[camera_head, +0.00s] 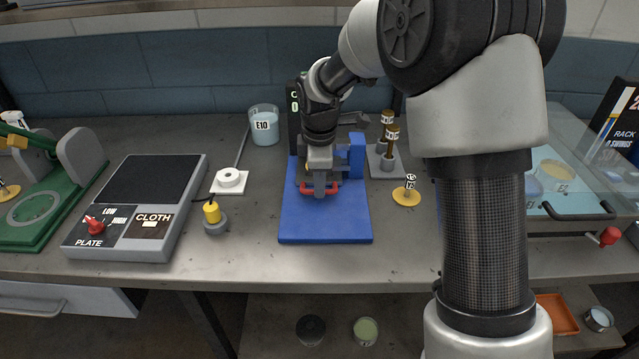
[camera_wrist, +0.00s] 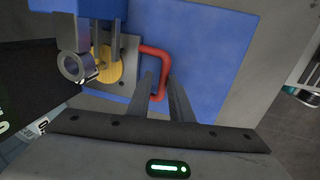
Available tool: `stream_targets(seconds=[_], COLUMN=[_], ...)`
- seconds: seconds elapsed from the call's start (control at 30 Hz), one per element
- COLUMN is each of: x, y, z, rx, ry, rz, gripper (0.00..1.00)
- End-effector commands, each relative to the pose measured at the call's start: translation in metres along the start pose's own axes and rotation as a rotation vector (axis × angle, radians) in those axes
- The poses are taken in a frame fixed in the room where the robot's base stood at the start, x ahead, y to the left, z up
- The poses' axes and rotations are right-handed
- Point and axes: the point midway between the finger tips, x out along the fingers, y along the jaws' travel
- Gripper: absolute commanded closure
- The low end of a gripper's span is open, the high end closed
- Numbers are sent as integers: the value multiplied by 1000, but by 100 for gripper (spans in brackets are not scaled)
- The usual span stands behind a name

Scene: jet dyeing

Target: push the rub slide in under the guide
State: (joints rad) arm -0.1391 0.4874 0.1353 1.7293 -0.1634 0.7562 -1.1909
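The rub slide, a grey plate (camera_wrist: 127,47) with a red loop handle (camera_wrist: 153,50) and a yellow disc (camera_wrist: 107,66) on it, sits on the blue base (camera_head: 325,222). In the head view its red handle (camera_head: 320,188) shows at the front of the device, below my gripper (camera_head: 319,185). In the wrist view my gripper (camera_wrist: 160,82) points down with its two fingers apart, one on each side of the handle's outer bar. A gap seems to show beside the bar. The guide cannot be clearly made out; my arm and gripper hide much of the device.
A blue upright block (camera_head: 357,157) stands at the device's back right. A yellow disc with a tag (camera_head: 406,196) and brown-topped posts (camera_head: 390,150) lie to the right. A yellow-topped weight (camera_head: 213,215) and a plate heater (camera_head: 140,205) are left. The bench front is clear.

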Motion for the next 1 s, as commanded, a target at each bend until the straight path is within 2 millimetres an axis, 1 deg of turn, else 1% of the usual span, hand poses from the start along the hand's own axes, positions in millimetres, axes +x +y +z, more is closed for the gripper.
stream_targets(seconds=[0.03, 0.07, 0.33, 0.47, 0.57, 0.67, 0.8, 1.0], x=[-2, -1, -1, -8, -24, -46, -81, -129], y=[2, 2, -1, 0, 0, 0, 1, 1], z=[0, 0, 0, 0, 0, 0, 0, 0], rx=[1, 1, 1, 1, 1, 1, 2, 1], ry=[1, 1, 0, 0, 1, 1, 1, 1], rz=[6, 5, -2, -2, 0, 1, 2, 3], gripper=[74, 71, 71, 71, 71, 71, 71, 71])
